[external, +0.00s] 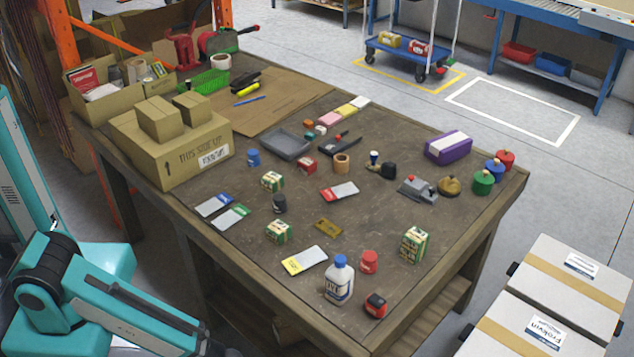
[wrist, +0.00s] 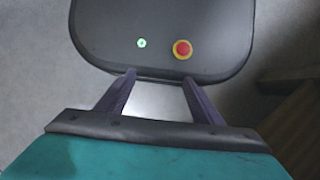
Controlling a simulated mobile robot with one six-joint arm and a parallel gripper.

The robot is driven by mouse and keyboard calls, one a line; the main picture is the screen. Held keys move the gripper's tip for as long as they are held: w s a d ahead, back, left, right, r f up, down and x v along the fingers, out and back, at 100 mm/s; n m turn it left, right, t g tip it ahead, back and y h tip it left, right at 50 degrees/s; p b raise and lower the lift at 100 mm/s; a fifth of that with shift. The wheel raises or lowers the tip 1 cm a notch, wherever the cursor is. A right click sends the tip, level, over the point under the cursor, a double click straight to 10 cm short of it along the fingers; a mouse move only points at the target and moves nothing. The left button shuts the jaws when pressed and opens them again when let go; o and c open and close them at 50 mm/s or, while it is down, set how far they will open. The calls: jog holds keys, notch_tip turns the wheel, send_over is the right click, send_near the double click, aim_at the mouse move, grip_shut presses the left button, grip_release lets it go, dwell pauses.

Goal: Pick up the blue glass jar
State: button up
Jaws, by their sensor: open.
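A small blue jar-like container (external: 494,169) stands near the table's right corner, between a red one (external: 505,159) and a green one (external: 483,182), close together. I cannot tell from the picture which is glass. My gripper (wrist: 158,82) shows in the wrist view with its two dark fingers apart and nothing between them. It points down at my own base, away from the tabletop. In the external view my teal arm is at the bottom left, off the table, and its gripper is not clearly seen.
The wooden table (external: 390,278) holds many small items. A large cardboard box (external: 175,160) stands at its left. A purple box (external: 448,147) and a brown-gold pot (external: 448,186) are near the three coloured containers. A white bottle (external: 339,282) stands near the front edge.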

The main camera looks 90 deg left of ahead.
jog(key=shift+c, duration=0.2)
jog(key=shift+c, duration=0.9)
